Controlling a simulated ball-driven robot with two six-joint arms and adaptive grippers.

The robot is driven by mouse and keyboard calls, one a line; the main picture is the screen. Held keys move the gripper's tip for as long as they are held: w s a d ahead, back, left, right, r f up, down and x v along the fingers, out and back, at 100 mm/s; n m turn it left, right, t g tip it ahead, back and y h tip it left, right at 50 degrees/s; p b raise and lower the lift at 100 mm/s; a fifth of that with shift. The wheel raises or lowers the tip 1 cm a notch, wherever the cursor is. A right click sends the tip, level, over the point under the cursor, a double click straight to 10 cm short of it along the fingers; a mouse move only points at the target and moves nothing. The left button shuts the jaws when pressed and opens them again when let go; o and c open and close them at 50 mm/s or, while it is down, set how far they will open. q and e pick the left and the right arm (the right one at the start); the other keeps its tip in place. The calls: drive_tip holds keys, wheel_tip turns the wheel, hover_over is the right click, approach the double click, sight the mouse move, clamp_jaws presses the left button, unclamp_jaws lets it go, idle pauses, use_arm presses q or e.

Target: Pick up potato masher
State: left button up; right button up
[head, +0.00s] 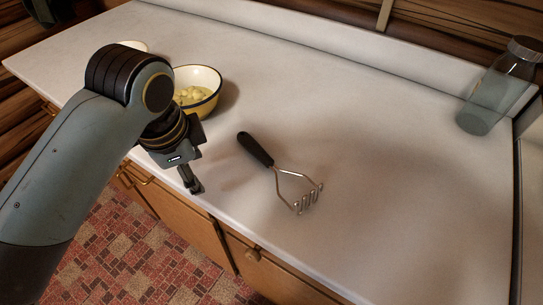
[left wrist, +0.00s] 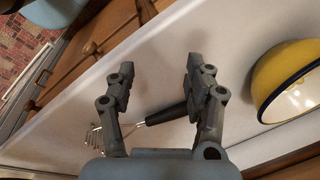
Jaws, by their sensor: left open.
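The potato masher (head: 262,157) lies on the white countertop, with a black handle toward the upper left and a wire mashing head toward the lower right. It also shows in the left wrist view, where its black handle (left wrist: 166,115) is partly hidden behind a gripper finger. My left gripper (head: 195,180) is open and empty, to the left of the masher in the head view and apart from it. In the left wrist view the two fingers (left wrist: 158,75) are spread wide. My right gripper is not in view.
A yellow bowl (head: 207,104) with pale pieces inside stands behind my left gripper. Another pale dish (head: 133,46) is partly hidden by my arm. A glass jar (head: 497,92) stands at the far right. The counter (head: 390,170) right of the masher is clear.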

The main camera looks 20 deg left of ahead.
use_arm(q)
drive_tip(key=w+d+r+m, duration=0.1)
drive_tip(key=w+m, duration=0.1)
drive_tip(key=w+d+r+m, duration=0.1)
drive_tip(key=w+m, duration=0.2)
drive_tip(key=w+d+r+m+g, duration=0.1)
drive_tip(key=w+m, duration=0.2)
drive_tip(key=shift+r+p, duration=0.35)
drive_tip(key=shift+r, duration=0.05)
drive_tip(key=w+d+r+m+g, duration=0.1)
drive_tip(key=w+d+r+m, duration=0.1)
drive_tip(key=w+r+m, duration=0.3)
drive_tip(key=m+b, duration=0.2)
drive_tip(key=b, duration=0.4)
hover_over(252, 144)
drive_tip(key=shift+h, duration=0.4)
drive_tip(key=f, duration=0.8)
drive_tip(key=shift+d, duration=0.2)
wheel_tip(252, 144, down, 3)
drive_tip(key=shift+s+a+f+b, duration=0.1)
drive_tip(key=shift+a+b, duration=0.05)
drive_tip(key=shift+b, duration=1.1)
drive_tip(key=shift+f, duration=0.5)
clamp_jaws()
